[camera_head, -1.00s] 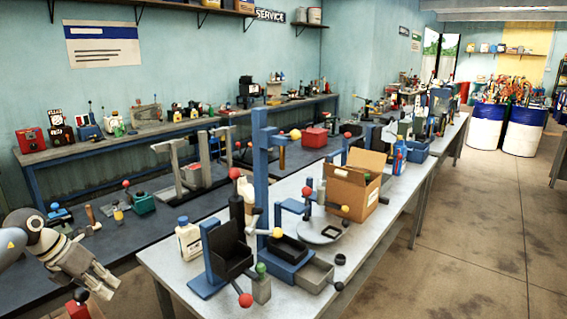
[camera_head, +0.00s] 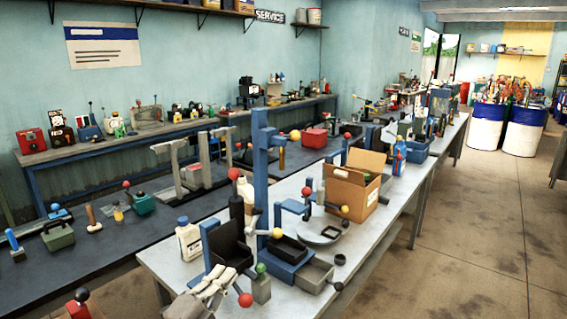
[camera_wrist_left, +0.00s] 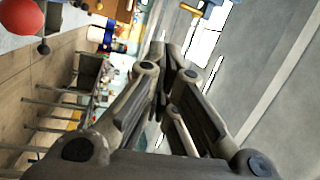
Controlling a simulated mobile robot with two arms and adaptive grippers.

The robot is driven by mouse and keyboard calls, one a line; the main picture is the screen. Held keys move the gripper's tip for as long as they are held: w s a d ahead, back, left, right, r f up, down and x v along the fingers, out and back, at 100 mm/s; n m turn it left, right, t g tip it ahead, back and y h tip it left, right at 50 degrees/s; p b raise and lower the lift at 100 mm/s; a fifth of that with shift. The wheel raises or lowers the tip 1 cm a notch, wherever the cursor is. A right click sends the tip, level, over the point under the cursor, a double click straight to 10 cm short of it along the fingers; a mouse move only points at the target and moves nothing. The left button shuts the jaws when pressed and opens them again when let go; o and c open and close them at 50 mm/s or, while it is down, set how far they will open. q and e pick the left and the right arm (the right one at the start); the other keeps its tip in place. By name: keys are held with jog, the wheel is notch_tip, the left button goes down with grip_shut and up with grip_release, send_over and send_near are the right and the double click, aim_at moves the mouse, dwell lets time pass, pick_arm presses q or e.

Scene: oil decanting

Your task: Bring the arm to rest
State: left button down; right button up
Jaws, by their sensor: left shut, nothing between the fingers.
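My left gripper (camera_head: 226,276) shows at the bottom of the head view, over the near left end of the light grey table (camera_head: 165,262). It is shut and empty, in front of the black holder (camera_head: 229,246) and left of a red lever ball (camera_head: 245,300). I cannot tell whether it touches the holder. In the left wrist view its fingers (camera_wrist_left: 165,62) come together with nothing between them. A large red ball (camera_wrist_left: 20,14) shows at that view's top left corner. My right gripper is not in view.
A blue post (camera_head: 261,180), a white bottle (camera_head: 188,241), a green-topped block (camera_head: 261,286) and a cardboard box (camera_head: 353,187) stand on the table. A dark bench (camera_head: 90,258) with small tools lies to the left. The floor (camera_head: 470,240) at right is clear.

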pick_arm(q)
jog(key=s+a+f+n+g+y, duration=0.2)
jog(key=s+f+n+g+y, duration=0.1)
jog(key=s+f+n, duration=0.2)
jog(key=s+a+f+n+g+y, duration=0.3)
jog(key=s+f+n, duration=0.3)
jog(key=s, duration=0.3)
jog(key=s+a+f+n+g+y, duration=0.3)
jog(key=s+f+n, duration=0.3)
jog(key=f, duration=0.2)
jog(key=shift+s+a+y, duration=0.15)
jog(key=shift+s+y, duration=0.15)
jog(key=shift+s, duration=0.1)
jog(key=s+d+f+n+g+h, duration=0.1)
jog(key=s+f+g, duration=0.15)
jog(key=s, duration=0.45)
jog(key=s+f+n+g, duration=0.1)
jog(key=s+f+g, duration=0.15)
jog(key=s, duration=0.45)
notch_tip(320, 180, down, 26)
jog(key=s+g+b, duration=0.1)
jog(key=g, duration=0.1)
jog(key=s+a+f, duration=0.2)
jog(key=s+f, duration=1.4)
jog(key=shift+s+a+f+g+b, duration=0.3)
jog(key=shift+s+a+g+b, duration=0.05)
jog(key=shift+s+g+b, duration=0.05)
